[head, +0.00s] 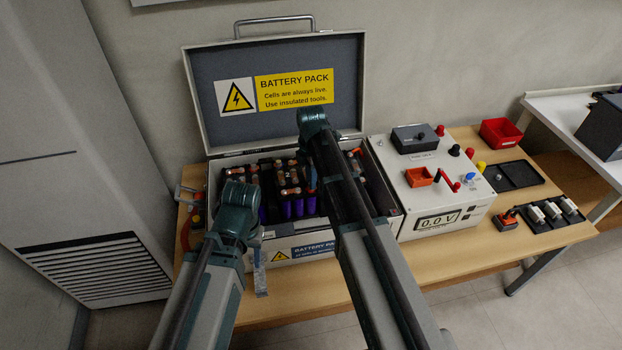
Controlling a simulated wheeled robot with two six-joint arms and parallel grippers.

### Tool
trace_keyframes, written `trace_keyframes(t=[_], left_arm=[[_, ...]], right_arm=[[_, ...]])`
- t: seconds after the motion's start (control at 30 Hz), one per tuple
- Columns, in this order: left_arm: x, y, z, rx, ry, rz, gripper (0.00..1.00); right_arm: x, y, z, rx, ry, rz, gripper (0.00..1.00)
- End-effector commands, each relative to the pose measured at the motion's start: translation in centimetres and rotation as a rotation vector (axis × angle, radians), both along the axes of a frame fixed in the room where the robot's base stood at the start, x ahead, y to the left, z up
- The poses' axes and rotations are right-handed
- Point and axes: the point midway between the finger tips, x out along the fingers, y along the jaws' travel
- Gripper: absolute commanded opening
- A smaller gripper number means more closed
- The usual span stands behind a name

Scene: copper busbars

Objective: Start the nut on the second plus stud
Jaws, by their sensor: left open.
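The open battery case (275,228) stands on the bench with purple cells (291,208), black parts and copper-coloured busbars (289,180) inside. My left gripper (238,215) is at the case's front left; its jaws are open, though its fingertips are hard to make out. My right gripper (311,178) points down over the middle of the case, mostly hidden behind my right arm. I cannot tell whether it holds anything. The second plus stud and its nut are too small or hidden to make out.
The raised lid (350,85) stands behind the case. A vented cabinet (85,150) stands left.

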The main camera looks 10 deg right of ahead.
Motion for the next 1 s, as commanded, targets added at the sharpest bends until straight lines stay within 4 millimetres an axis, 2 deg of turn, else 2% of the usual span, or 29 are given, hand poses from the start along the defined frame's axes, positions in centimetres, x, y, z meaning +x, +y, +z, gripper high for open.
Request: trace_keyframes(t=[0.03,0.1,0.33,0.43,0.47,0.63,0.67,1.0], left_arm=[[0.00,0.00,0.00,0.000,0.000,0.000,0.50],[0.00,0.00,0.00,0.000,0.000,0.000,0.50],[0.00,0.00,-0.01,0.000,0.000,0.000,0.50],[0.00,0.00,-0.06,0.000,0.000,0.000,0.50],[0.00,0.00,-0.06,0.000,0.000,0.000,0.50],[0.00,-0.01,-0.04,0.000,0.000,0.000,0.50],[0.00,0.00,-0.04,0.000,0.000,0.000,0.50],[0.00,0.00,0.21,0.000,0.000,0.000,0.50]], right_arm=[[0.00,0.00,0.00,0.000,0.000,0.000,0.08],[0.00,0.00,0.00,0.000,0.000,-0.001,0.00],[0.00,0.00,-0.01,0.000,0.000,-0.013,0.00],[0.00,0.00,-0.06,0.000,0.000,-0.102,0.00],[0.00,0.00,-0.06,0.000,0.000,-0.125,0.23],[0.00,0.00,-0.04,0.000,0.000,-0.118,0.53],[0.00,0.00,-0.04,0.000,0.000,-0.118,0.56],[0.00,0.00,0.21,0.000,0.000,-0.117,0.56]])
